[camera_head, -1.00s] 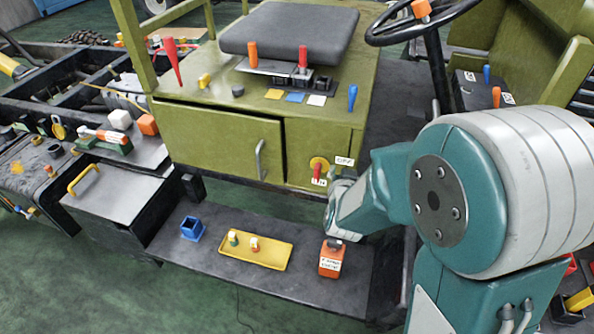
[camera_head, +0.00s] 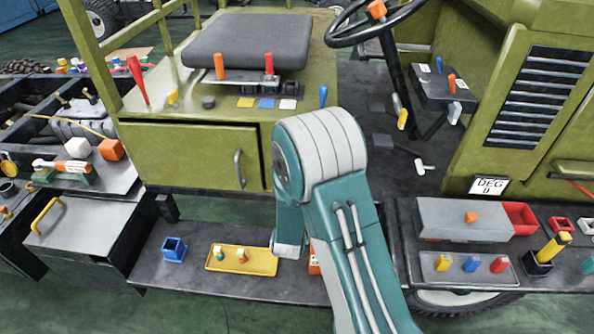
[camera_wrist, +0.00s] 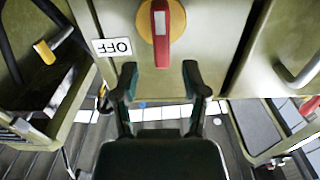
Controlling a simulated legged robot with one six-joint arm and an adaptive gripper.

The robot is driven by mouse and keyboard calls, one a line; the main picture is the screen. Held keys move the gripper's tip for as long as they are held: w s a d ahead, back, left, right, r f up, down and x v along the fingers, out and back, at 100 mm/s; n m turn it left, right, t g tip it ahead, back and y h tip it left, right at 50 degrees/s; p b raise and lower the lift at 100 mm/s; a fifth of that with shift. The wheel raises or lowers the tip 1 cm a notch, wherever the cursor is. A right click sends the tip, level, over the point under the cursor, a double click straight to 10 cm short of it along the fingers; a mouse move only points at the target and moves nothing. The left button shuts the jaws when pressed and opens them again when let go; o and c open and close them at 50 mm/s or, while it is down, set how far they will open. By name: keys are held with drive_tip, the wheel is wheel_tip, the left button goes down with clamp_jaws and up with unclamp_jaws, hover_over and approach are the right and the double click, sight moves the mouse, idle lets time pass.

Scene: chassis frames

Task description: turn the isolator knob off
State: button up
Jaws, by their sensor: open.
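The isolator knob (camera_wrist: 161,40) is at the top of the wrist view. My gripper (camera_wrist: 159,72) is open and empty. Its two dark fingers are spread either side of the knob's line, just below the lever's lower end in the picture, with no visible contact. In the head view my arm hides the knob and gripper.
A cabinet door with a handle (camera_head: 239,169) is left of my arm. Below is a dark shelf with a yellow tray (camera_head: 213,262) and blue cup (camera_head: 174,249). An orange block (camera_head: 314,265) is mostly hidden by my arm. A steering column (camera_head: 397,75) stands to the right.

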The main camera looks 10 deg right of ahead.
drive_tip(key=x, duration=0.3)
drive_tip(key=shift+w+a, duration=0.3)
drive_tip(key=shift+w, duration=0.05)
drive_tip(key=shift+w+d, duration=0.3)
drive_tip(key=shift+d, duration=0.3)
drive_tip(key=shift+a, duration=0.15)
clamp_jaws()
drive_tip(key=shift+a, duration=0.15)
